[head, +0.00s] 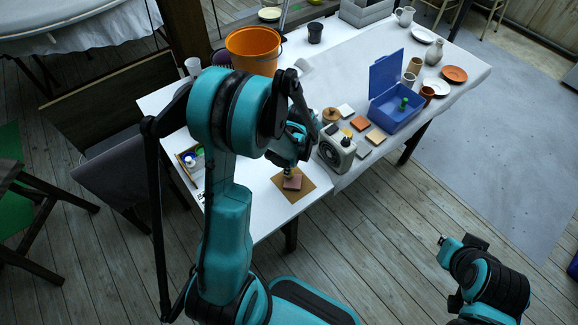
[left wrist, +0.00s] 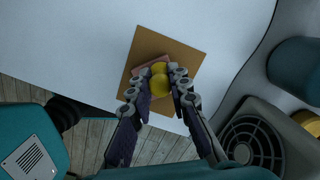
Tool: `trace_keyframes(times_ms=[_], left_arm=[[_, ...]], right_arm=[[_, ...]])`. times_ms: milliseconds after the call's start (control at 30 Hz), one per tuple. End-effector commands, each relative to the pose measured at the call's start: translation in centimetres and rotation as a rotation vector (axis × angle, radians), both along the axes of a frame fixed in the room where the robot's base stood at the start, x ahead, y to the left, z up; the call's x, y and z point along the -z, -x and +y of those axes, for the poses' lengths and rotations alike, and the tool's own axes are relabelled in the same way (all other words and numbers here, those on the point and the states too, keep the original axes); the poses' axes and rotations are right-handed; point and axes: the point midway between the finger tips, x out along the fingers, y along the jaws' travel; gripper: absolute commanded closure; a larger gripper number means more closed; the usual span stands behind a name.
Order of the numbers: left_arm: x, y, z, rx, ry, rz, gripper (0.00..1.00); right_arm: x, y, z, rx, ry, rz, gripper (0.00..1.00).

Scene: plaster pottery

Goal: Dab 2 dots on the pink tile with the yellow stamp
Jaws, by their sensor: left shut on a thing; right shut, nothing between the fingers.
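The pink tile (head: 293,183) lies on a brown square board (head: 307,190) at the front edge of the white table; in the left wrist view the tile (left wrist: 142,70) is partly hidden under the fingers and the stamp. The yellow stamp (left wrist: 159,82) is between the fingertips of my left gripper (left wrist: 159,85), which is shut on it over the tile. I cannot tell whether the stamp touches the tile, and no dots can be made out. In the head view my left gripper (head: 289,168) is just above the tile. My right gripper (head: 445,241) is shut and empty, away from the table.
A grey fan heater (head: 333,152) stands close right of the board. Several small tiles (head: 359,123) lie behind it, near an open blue box (head: 395,112). An orange bucket (head: 253,47) stands at the back. A small box with bottles (head: 190,161) is at the left.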

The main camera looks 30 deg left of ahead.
Motion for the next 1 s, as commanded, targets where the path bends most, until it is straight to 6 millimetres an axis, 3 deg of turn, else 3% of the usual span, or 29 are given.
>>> trace_keyframes(times_ms=[1000], left_arm=[[0.47,0.00,-0.01,0.000,0.000,0.000,1.00]], right_arm=[[0.49,0.00,0.00,0.000,0.000,0.000,1.00]])
